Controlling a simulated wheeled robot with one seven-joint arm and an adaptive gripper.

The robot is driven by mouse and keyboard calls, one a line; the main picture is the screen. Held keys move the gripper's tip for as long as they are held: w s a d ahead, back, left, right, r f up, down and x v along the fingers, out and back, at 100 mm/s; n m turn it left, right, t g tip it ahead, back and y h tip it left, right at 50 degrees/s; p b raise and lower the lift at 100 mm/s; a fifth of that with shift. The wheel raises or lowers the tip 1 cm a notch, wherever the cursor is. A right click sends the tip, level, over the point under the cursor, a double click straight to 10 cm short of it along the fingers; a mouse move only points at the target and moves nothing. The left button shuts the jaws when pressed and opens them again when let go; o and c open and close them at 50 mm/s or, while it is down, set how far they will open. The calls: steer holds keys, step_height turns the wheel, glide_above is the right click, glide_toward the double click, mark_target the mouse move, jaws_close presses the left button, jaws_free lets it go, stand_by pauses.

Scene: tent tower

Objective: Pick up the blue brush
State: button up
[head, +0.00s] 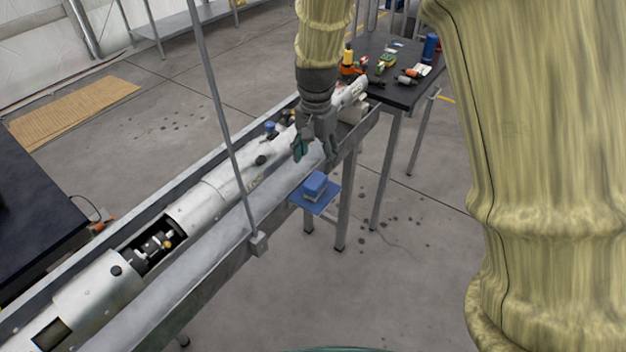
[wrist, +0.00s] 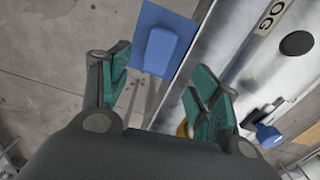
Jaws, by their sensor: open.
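A small blue block-shaped thing, which looks like the blue brush (head: 315,184), rests on a flat blue plate (head: 328,204) beside the metal trough. In the wrist view the brush (wrist: 161,48) lies on the plate (wrist: 150,15), beyond my fingertips and between their lines. My gripper (head: 316,150) points down over the trough, above and behind the brush in the head view. Its green-padded fingers are apart and empty in the wrist view (wrist: 160,85). I cannot make out any bristles.
A long white cylinder (head: 215,195) lies in the metal trough (head: 195,262). A thin grey post (head: 222,120) stands at the trough's near edge. A dark table (head: 385,75) with several small items stands behind. Floor is clear at the right of the plate.

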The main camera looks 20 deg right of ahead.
mark_target(315, 179)
steer(key=shift+s+f, duration=0.6)
steer(key=shift+s, duration=0.1)
steer(key=w+f, duration=0.1)
steer(key=f, duration=0.1)
steer(key=shift+w+f, duration=0.3)
steer(key=shift+w, duration=0.05)
steer(key=shift+s+f+p, duration=0.2)
steer(key=shift+s+p, duration=0.25)
steer(key=shift+p, duration=0.1)
steer(key=shift+s+f, duration=0.1)
steer(key=shift+f, duration=0.25)
steer(key=shift+w+f+p, duration=0.15)
steer(key=shift+f+p, duration=0.1)
steer(key=shift+f, duration=0.35)
steer(key=shift+w+f+p, duration=0.15)
steer(key=shift+f+p, duration=0.1)
steer(key=shift+f, duration=0.35)
steer(key=shift+s+f, duration=0.15)
steer(key=shift+f, duration=0.4)
steer(key=c, duration=1.1)
